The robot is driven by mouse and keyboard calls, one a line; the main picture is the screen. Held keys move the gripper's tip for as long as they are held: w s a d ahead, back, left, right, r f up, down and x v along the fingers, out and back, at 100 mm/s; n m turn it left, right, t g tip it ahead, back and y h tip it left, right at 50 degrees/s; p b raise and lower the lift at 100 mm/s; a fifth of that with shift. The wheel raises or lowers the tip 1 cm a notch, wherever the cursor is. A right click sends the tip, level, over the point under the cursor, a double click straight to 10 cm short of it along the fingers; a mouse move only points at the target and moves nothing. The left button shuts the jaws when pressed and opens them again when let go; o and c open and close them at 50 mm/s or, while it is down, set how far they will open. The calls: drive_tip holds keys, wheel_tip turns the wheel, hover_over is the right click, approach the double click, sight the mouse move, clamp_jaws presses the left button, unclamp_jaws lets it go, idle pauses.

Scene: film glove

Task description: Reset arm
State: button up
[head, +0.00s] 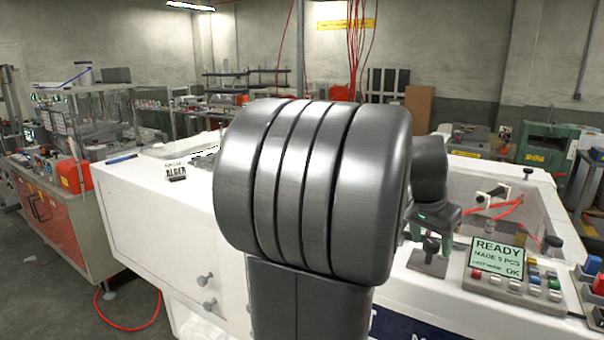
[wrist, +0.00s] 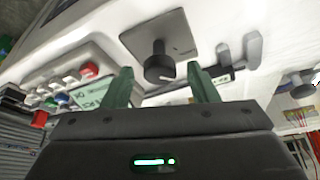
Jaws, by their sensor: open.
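My gripper (wrist: 161,74) is open, with its two green fingers spread apart and nothing visible held between them. In the wrist view a dark round knob (wrist: 158,66) on a square metal plate (wrist: 178,36) lies beyond the gap between the fingers. In the head view my gripper (head: 433,218) is partly hidden behind my large grey arm joint. It is above the white machine, close to the knob (head: 431,246); I cannot tell whether they touch.
A display (head: 497,258) reads READY, with coloured buttons (head: 530,283) beside it. Behind it is a recessed bay (head: 500,190) with red cables. The white machine top (head: 140,185) extends left. Benches with equipment stand farther back.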

drive_tip(key=shift+w+a+m+g+h, duration=0.1)
drive_tip(key=shift+m+g+h, duration=0.25)
drive_tip(key=shift+m, duration=0.85)
drive_tip(key=shift+w+m+g+h, duration=0.15)
drive_tip(key=shift+m+g, duration=0.3)
drive_tip(key=shift+m, duration=0.75)
drive_tip(key=shift+s, duration=0.1)
drive_tip(key=shift+r, duration=0.15)
